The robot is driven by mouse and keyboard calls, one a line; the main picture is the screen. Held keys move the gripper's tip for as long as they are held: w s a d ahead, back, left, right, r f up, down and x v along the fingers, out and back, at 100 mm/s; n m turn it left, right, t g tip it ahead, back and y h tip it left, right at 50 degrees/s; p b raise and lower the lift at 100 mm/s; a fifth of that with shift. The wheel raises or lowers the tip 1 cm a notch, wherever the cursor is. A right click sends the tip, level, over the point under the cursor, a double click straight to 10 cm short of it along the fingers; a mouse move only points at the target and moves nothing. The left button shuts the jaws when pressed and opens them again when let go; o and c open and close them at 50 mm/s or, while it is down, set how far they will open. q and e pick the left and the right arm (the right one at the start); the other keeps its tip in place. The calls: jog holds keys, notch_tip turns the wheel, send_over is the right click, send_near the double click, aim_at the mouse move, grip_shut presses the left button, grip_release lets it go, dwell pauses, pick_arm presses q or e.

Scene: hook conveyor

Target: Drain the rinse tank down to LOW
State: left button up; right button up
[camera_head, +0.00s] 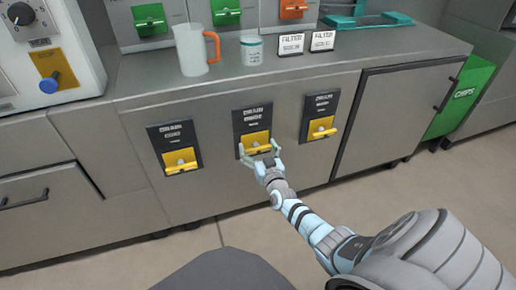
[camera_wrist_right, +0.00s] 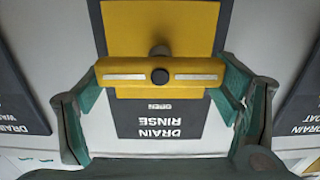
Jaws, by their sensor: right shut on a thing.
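The middle drain panel (camera_head: 252,115) is dark with a yellow pull handle (camera_head: 256,141). In the right wrist view its label (camera_wrist_right: 160,122) reads, upside down, DRAIN RINSE, with the small word OPEN. My right gripper (camera_head: 262,155) is at this handle. In the right wrist view its two fingers stand at the ends of the yellow handle bar (camera_wrist_right: 160,77), shut on it. My left gripper is not in view. No tank water or level mark that I can recognise shows.
Similar drain panels flank it, left (camera_head: 177,148) and right (camera_head: 320,117). A clear jug (camera_head: 192,52) with an orange handle, a small tub (camera_head: 251,50) and two FILTER cards (camera_head: 290,46) stand on the counter. A control box (camera_head: 45,55) is at the left, a green CHIPS bin (camera_head: 462,100) at the right.

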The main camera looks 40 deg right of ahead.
jog(key=shift+a+n+p, duration=0.1)
jog(key=shift+n+p, duration=0.5)
jog(key=shift+n, duration=0.7)
jog(key=n+p, duration=0.1)
jog(key=n, duration=0.1)
jog(key=n+p, duration=0.1)
jog(key=n, duration=0.1)
jog(key=shift+a+f, duration=0.1)
jog(key=shift+a, duration=0.1)
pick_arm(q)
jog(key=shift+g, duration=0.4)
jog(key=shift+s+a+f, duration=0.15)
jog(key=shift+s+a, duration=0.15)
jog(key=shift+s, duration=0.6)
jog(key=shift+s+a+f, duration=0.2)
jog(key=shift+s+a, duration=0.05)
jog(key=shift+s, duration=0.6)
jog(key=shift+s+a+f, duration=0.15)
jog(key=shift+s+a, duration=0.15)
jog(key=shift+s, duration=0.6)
pick_arm(e)
jog(key=shift+w+a+f+n, duration=0.1)
jog(key=shift+f+n, duration=0.05)
jog(key=shift+n, duration=1.55)
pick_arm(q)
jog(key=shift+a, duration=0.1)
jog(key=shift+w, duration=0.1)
pick_arm(e)
jog(key=o, duration=1.1)
